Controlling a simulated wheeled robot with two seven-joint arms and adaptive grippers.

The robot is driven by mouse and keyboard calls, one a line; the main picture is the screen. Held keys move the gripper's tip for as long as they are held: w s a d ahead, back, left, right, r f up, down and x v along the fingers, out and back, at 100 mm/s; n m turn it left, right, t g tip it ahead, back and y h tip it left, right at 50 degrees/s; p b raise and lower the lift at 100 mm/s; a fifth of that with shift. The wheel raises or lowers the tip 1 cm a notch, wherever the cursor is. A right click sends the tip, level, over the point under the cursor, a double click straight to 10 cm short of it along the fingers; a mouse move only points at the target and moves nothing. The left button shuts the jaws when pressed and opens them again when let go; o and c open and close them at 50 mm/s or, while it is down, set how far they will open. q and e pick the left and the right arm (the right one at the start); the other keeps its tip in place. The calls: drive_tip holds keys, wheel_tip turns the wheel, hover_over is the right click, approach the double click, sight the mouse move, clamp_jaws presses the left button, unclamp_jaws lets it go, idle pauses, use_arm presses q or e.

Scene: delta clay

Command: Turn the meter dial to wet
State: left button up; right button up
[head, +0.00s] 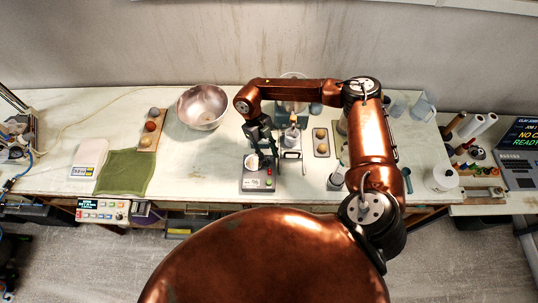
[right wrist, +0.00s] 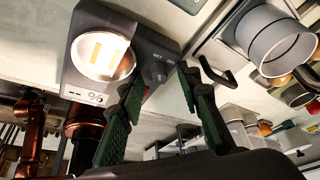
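The meter (head: 256,185) is a dark grey box with a pale round cup, a small lit display and a red spot on its front, near the front edge of the bench. In the right wrist view the meter (right wrist: 150,40) shows close up with its white cup. My right gripper (head: 267,152) is above the meter's right side. In the right wrist view its green-padded fingers (right wrist: 160,84) are apart, with a dark dial-like part (right wrist: 158,72) of the meter between their tips. Contact and the dial's setting cannot be told. My left gripper is not in view.
A metal bowl (head: 203,106), a board with several balls (head: 151,130), a green cloth (head: 125,172) and a white scale (head: 89,158) are on the left. A tray with two balls (head: 321,142) and a stand with a cup (head: 291,137) are close right of the gripper.

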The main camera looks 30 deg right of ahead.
drive_tip(key=v, duration=1.2)
drive_tip(key=shift+f, duration=0.1)
idle(0.4)
